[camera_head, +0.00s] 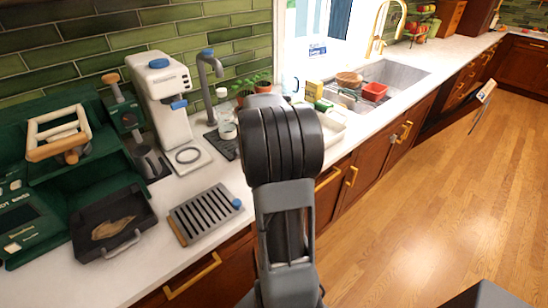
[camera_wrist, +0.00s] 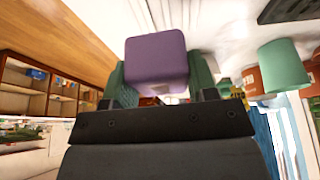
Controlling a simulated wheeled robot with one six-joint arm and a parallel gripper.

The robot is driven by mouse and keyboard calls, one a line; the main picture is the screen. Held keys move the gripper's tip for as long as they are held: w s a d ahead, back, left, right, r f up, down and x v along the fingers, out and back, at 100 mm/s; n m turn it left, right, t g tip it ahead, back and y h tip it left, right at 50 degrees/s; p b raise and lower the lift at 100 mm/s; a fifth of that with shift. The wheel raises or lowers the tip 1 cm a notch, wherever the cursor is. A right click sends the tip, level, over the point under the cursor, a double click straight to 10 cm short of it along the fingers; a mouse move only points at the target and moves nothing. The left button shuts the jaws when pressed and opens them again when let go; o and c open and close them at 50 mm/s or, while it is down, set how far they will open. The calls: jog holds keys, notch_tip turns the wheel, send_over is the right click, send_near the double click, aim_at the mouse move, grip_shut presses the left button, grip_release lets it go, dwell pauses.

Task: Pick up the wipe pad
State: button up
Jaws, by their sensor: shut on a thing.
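The wipe pad (camera_wrist: 157,62) appears as a purple block with rounded corners in the wrist view. My gripper (camera_wrist: 159,78) is shut on it, with a green finger on each side. The pad sticks out past the fingers toward the camera's upper middle. Its far side is hidden. In the head view my dark arm rises in the middle and hides the gripper and the pad.
On the counter stand a black tray with a handle (camera_head: 112,225), a slatted grey rack (camera_head: 205,213), a white coffee machine (camera_head: 163,95) and a grey tap (camera_head: 208,85). A sink (camera_head: 398,75) lies beyond my arm.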

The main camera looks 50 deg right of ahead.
jog(key=s+a+r+b, duration=0.2)
jog(key=s+a+r, duration=0.3)
jog(key=a, duration=0.5)
jog(key=shift+v, duration=1.2)
jog(key=shift+s+d, duration=0.15)
